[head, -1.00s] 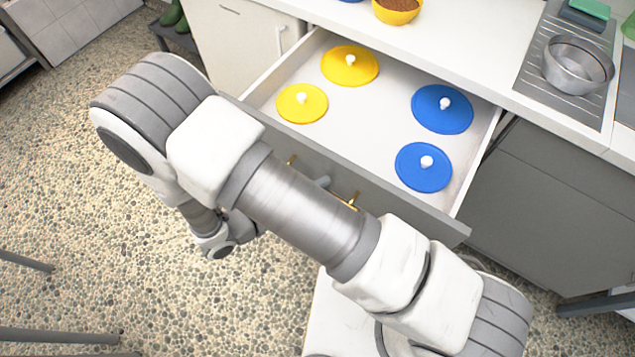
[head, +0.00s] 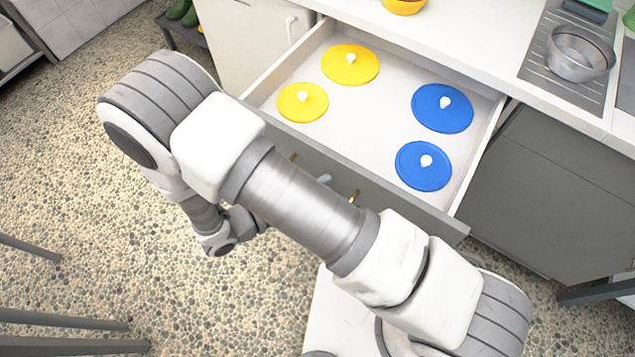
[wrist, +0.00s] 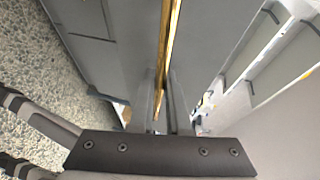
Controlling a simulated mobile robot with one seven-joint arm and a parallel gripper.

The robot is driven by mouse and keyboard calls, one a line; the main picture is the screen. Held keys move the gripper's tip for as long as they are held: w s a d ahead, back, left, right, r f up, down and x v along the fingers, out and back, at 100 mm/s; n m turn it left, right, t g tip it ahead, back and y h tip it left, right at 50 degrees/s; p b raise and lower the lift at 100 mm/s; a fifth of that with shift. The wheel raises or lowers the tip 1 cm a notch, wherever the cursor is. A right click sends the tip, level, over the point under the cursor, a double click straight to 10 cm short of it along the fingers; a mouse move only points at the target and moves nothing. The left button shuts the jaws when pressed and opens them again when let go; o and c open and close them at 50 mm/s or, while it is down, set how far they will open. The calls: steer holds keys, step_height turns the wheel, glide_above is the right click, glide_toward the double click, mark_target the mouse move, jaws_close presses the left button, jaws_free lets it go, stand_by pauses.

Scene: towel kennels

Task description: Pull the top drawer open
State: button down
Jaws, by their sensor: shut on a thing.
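The top drawer (head: 385,95) stands well out from the counter, its white inside showing two yellow lids (head: 350,64) and two blue lids (head: 442,108) with white knobs. Its grey front carries a brass bar handle (head: 355,197), mostly hidden behind my arm in the head view. In the wrist view the brass handle (wrist: 170,40) runs between the fingers of my gripper (wrist: 164,88), which is shut on it. In the head view only a small grey part of my gripper (head: 323,180) shows past the arm.
The white counter (head: 455,50) behind the drawer holds a yellow bowl (head: 405,5) and a steel bowl (head: 580,54) on a drainer. Grey table or stool legs (head: 70,315) stand at lower left. The pebbled floor (head: 60,180) at left is mostly clear.

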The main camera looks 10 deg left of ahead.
steer(key=c, duration=0.9)
jaws_free()
steer(key=shift+a, duration=0.1)
steer(key=v, duration=1.7)
steer(key=shift+s+r, duration=0.1)
steer(key=shift+r, duration=0.1)
